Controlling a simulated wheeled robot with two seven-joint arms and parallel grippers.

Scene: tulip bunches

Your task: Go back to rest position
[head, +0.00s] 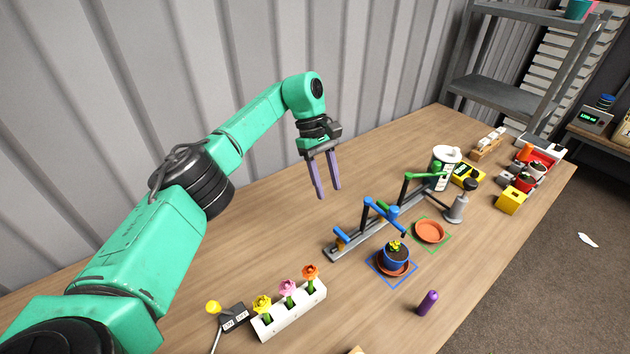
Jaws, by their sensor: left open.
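My left arm comes in from the left. Its gripper (328,192) points down above the wooden table, with its two purple fingers apart and nothing between them. It hangs behind and to the left of the grey rail (350,238) that bears a blue and a green jointed arm. A white block (290,312) holds a yellow, a pink and an orange flower at the front. A blue pot (396,257) with a yellow-flowered plant stands on a saucer inside a blue square. My right gripper is not in view.
An empty terracotta saucer (430,231) lies in a green square. The table's back left is clear.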

